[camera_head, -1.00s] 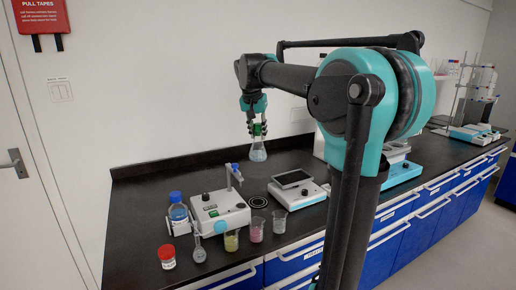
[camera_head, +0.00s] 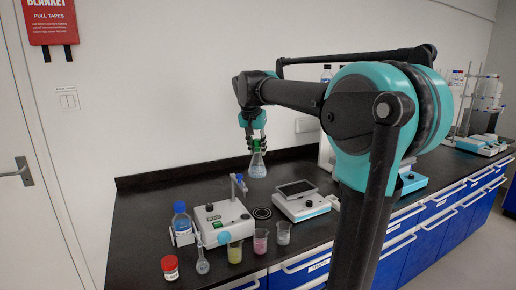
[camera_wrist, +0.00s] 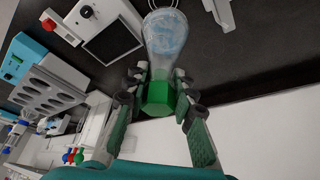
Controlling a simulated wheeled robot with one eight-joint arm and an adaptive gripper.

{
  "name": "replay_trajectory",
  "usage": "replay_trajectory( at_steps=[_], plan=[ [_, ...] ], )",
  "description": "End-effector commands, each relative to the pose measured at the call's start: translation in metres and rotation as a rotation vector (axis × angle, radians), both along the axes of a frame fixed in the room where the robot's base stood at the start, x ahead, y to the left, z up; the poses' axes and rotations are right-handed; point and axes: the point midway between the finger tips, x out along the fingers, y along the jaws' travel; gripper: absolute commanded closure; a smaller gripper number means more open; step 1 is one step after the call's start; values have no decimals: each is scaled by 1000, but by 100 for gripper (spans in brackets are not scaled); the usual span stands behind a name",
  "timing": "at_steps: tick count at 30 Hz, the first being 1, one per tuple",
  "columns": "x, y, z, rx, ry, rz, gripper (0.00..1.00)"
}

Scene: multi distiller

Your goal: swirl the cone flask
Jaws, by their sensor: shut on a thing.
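The cone flask (camera_head: 257,166) is clear glass with pale blue liquid and a green stopper. It hangs upright in the air above the back of the black bench. My gripper (camera_head: 256,142) is above it, shut on its neck and green stopper. In the wrist view the two fingers (camera_wrist: 160,97) close on either side of the green stopper, and the flask (camera_wrist: 166,34) extends beyond them to the top edge of the picture.
Below stand a white stirrer (camera_head: 222,217) and a balance-like device (camera_head: 300,200). Beakers (camera_head: 283,233), a volumetric flask (camera_head: 202,262), a blue bottle (camera_head: 181,222) and a red-capped jar (camera_head: 170,267) stand at the front. The back-left bench (camera_head: 150,205) is clear.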

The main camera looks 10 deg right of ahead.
Motion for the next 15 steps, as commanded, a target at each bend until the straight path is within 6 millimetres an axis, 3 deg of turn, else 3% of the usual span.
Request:
replay_trajectory(
  at_steps=[7,12,15],
  plan=[
    [-10,-35,0,1,0,-5,100],
    [18,-54,0,0,0,-1,100],
    [37,-46,0,0,0,3,100]
  ],
)
